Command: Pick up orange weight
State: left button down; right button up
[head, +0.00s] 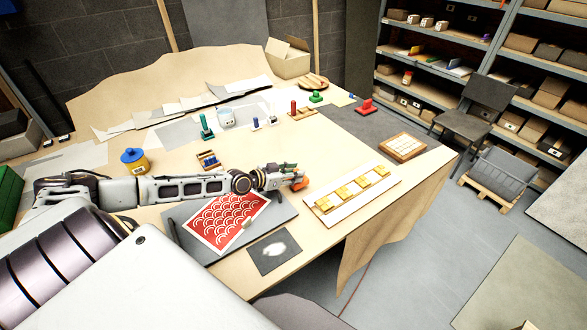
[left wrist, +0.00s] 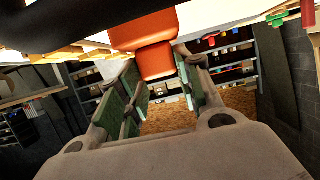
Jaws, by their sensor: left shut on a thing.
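The orange weight (head: 300,183) is at the tip of my left gripper (head: 285,176) in the head view, over the work table. In the left wrist view the orange weight (left wrist: 145,32) is large at the top, between the two green-padded fingers of my left gripper (left wrist: 157,80). The gripper is shut on it. The fingers partly hide it in the head view, and I cannot tell whether it touches the table. My right gripper is in neither view.
A red patterned panel (head: 226,222) on a grey board lies below my left arm. A white strip with several yellow tiles (head: 351,193) lies to the right. A blue-lidded yellow jar (head: 134,161), a green stamp-like piece (head: 206,128) and a tile tray (head: 402,147) stand around.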

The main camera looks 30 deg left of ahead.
pick_arm(q)
jog(key=shift+s+d+r+p, duration=0.35)
jog(key=shift+s+r+p, duration=0.25)
jog(key=shift+p, duration=0.5)
jog(key=shift+s+d+r, duration=0.1)
jog(key=shift+s+d, duration=0.05)
jog(key=shift+s, duration=0.1)
jog(key=s+d+r, duration=0.3)
jog(key=s, duration=0.2)
jog(key=shift+s+d+r, duration=0.2)
jog(key=shift+s+d, duration=0.15)
